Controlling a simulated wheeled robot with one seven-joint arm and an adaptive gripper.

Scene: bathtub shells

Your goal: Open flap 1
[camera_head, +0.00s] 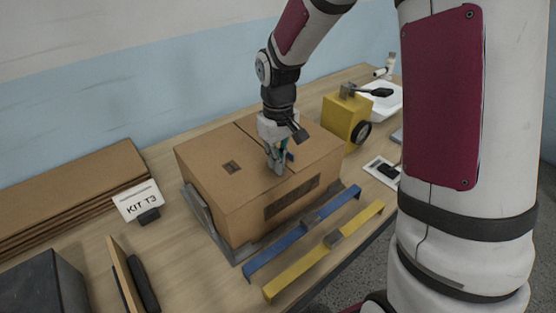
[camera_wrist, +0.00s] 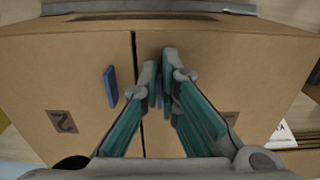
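A closed cardboard box (camera_head: 238,207) stands on the table, with a dark seam between its two top flaps. The flap left of the seam in the head view (camera_head: 212,160) bears a dark printed label; in the wrist view this flap (camera_wrist: 262,75) is on the right, its label partly behind a finger. The other flap (camera_wrist: 85,65) shows a "2" and a free blue tab (camera_wrist: 111,87). My gripper (camera_wrist: 158,68) points down at the box top, its fingers close together around a second blue tab (camera_wrist: 159,97) beside the seam, mostly hidden. Both flaps lie flat.
A grey holder (camera_head: 226,248) borders the box. Blue (camera_head: 300,232) and yellow (camera_head: 325,251) bars lie in front. A "KIT T3" card (camera_head: 138,201) and cardboard sheets (camera_head: 75,192) are left. A yellow device (camera_head: 344,118) stands behind right.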

